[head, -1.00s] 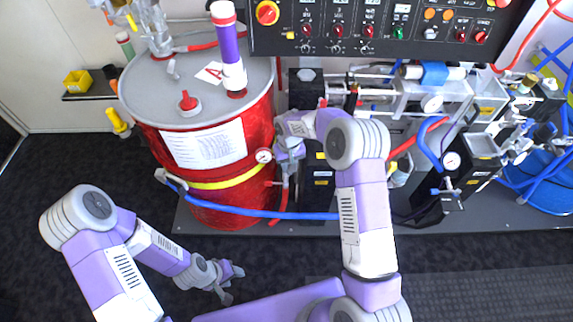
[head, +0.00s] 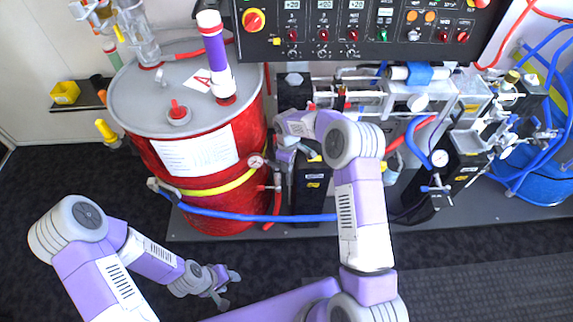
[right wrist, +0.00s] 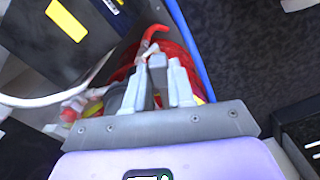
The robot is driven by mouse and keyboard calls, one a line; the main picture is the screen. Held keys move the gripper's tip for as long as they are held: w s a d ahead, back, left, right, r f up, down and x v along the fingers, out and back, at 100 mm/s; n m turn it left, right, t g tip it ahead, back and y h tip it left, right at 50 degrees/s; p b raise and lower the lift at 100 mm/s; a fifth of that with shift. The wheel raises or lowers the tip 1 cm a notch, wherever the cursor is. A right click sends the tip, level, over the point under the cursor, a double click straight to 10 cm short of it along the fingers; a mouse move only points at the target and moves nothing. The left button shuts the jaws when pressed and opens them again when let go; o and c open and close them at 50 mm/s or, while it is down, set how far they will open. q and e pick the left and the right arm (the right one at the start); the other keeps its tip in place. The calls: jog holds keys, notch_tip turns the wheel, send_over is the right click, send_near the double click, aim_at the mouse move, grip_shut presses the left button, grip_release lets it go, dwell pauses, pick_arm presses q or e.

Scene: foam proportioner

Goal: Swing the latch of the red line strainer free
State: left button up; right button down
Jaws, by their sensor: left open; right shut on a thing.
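My right gripper (head: 286,160) is at the right side of the red drum, next to a round gauge and above the red line (head: 277,198). In the right wrist view its fingers (right wrist: 161,84) are closed around a small grey part, which looks like the strainer's latch (right wrist: 158,66). A red hose end (right wrist: 152,38) shows just beyond the fingertips. The fingers and wrist hide most of the strainer, and I cannot tell how far the latch is turned. My left gripper (head: 228,286) is open and empty, low over the dark floor, away from the drum.
The red drum (head: 220,150) stands left of my right gripper, with the gauge (head: 257,161) on its right edge. A blue hose (head: 235,214) crosses in front of it. A black box (head: 309,190) and pump hardware crowd the right. The control panel (head: 365,22) hangs above.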

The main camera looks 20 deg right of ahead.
jog(key=shift+w+d+n, duration=0.15)
jog(key=shift+w+n, duration=0.05)
jog(key=shift+n, duration=0.4)
jog(key=c, duration=1)
grip_release()
jog(key=shift+o, duration=0.2)
notch_tip(320, 180, up, 8)
jog(key=shift+f+p, duration=0.15)
jog(key=shift+p, duration=0.6)
jog(key=shift+f, duration=0.1)
